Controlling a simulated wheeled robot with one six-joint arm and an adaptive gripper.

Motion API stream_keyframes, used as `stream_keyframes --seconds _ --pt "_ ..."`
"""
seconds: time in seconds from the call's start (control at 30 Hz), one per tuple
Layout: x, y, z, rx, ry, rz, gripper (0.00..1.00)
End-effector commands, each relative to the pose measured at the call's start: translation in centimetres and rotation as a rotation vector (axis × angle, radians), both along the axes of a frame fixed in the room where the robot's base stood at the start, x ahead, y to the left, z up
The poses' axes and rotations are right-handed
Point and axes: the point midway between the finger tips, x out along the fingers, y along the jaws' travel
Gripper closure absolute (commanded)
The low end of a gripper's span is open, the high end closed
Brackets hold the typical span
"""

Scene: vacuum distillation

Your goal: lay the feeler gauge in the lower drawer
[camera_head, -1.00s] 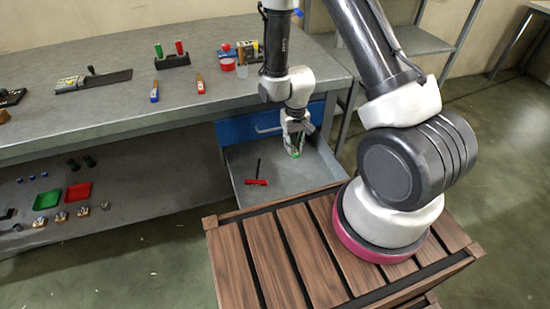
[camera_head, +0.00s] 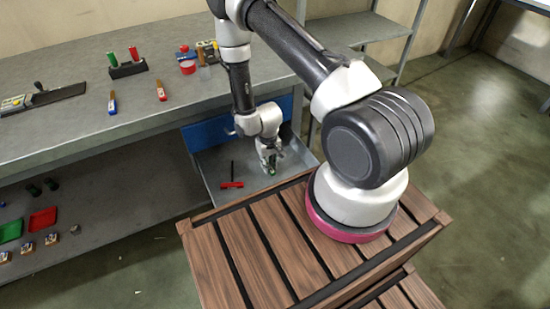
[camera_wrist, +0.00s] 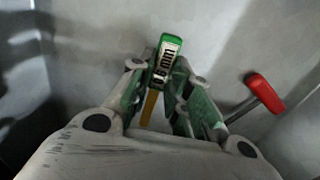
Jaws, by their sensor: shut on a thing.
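The feeler gauge (camera_wrist: 166,60) has a green end with a white label reading about "0.8 mm" and a yellowish strip. My gripper (camera_wrist: 158,92) is shut on it in the wrist view, and the green end sticks out past the fingertips. In the head view my gripper (camera_head: 270,167) is down inside the open drawer (camera_head: 212,203), with a bit of green at its tips. Whether the gauge touches the drawer floor I cannot tell. A tool with a red handle (camera_head: 231,185) and dark shaft lies in the drawer to the left; its red end (camera_wrist: 265,93) shows at right in the wrist view.
A closed blue drawer front (camera_head: 212,132) sits above the open drawer, under the workbench (camera_head: 150,120). The bench top holds markers, a black stand and a red tape roll. My wooden-slatted base stands close to the drawer's front. Drawer floor around the tool is bare.

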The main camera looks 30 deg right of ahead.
Motion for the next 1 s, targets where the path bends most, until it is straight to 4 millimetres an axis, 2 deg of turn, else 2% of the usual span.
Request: stream_keyframes --seconds 0.27,0.43,0.53,0.87,0.9,1.0 --pt "1.3 -2.0 0.0 0.000 -0.002 -0.001 1.00" --pt "2.8 -4.4 0.0 0.000 -0.002 -0.003 1.00" --pt "2.7 -4.3 -1.2 0.000 0.001 0.002 1.00" --pt "2.7 -4.2 -1.4 0.000 0.000 0.002 1.00" --pt "2.7 -4.2 -1.4 0.000 0.000 0.002 0.76" --pt "2.7 -4.2 -1.4 0.000 0.000 0.002 0.59"
